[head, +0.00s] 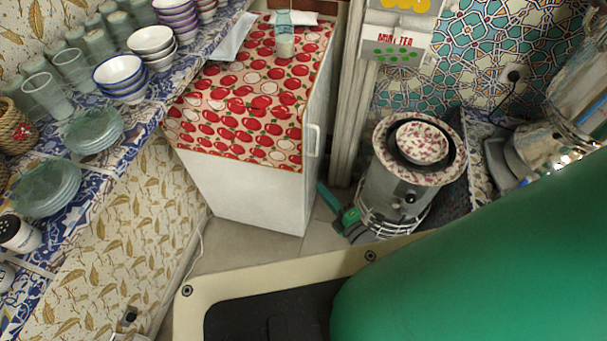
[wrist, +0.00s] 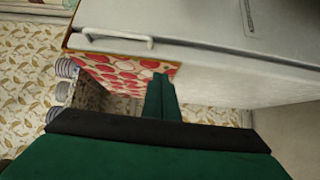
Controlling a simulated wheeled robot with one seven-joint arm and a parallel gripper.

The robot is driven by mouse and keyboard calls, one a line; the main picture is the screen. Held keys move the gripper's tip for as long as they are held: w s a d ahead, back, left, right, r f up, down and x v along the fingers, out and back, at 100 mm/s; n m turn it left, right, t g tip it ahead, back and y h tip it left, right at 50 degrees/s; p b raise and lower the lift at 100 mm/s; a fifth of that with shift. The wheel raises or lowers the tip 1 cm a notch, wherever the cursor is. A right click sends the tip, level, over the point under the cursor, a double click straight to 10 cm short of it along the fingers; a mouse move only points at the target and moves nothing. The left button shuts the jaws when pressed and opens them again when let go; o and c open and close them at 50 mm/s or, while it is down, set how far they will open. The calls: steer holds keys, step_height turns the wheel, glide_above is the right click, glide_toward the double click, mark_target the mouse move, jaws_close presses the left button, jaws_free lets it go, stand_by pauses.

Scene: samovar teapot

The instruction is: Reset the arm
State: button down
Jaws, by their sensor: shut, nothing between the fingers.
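My gripper (wrist: 160,82) shows in the wrist view with its green fingers together and nothing between them. In the head view my gripper (head: 324,190) is low down, between the white cabinet (head: 245,190) and the round grey heater (head: 395,185). It looks apart from both, though its exact clearance cannot be told. In the wrist view the white cabinet (wrist: 240,75) shows beyond the fingers with its handle at upper left. My large green arm link covers the lower right of the head view and hides what is behind it.
A red apple-patterned cloth (head: 250,100) covers the cabinet top, with a bottle (head: 285,38) on it. A patterned bowl (head: 423,143) sits on the heater. The tiled shelf (head: 130,165) at left holds bowls, glasses and plates. Bare floor (head: 250,248) shows before the cabinet.

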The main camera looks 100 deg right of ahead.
steer(key=shift+w, duration=0.2)
steer(key=w+a+f+y, duration=0.3)
steer(key=w+a+f, duration=0.15)
steer(key=a, duration=0.35)
steer(key=w+a+f+m+y, duration=0.1)
steer(key=w+a+f+y, duration=0.3)
steer(key=a, duration=0.5)
steer(key=w+a+f+y, duration=0.3)
steer(key=w+a, duration=0.2)
steer(key=a, duration=0.3)
steer(key=w+a+r+m+t+y, duration=0.1)
steer(key=w+a+r+t+y, duration=0.2)
steer(key=a, duration=0.4)
steer(key=w+a+r+t+y, duration=0.1)
steer(key=w+a+r, duration=0.1)
steer(key=w+a, duration=0.3)
steer(key=w+a+r+m+t+y, duration=0.1)
steer(key=w+a+r+t, duration=0.1)
steer(key=a+r, duration=0.4)
steer(key=w+a+r+m+t+y, duration=0.1)
steer(key=w+a+r, duration=0.3)
steer(key=r, duration=0.6)
steer(key=shift+w+a+t, duration=0.4)
steer(key=shift+a+t, duration=0.3)
steer(key=shift+a, duration=0.4)
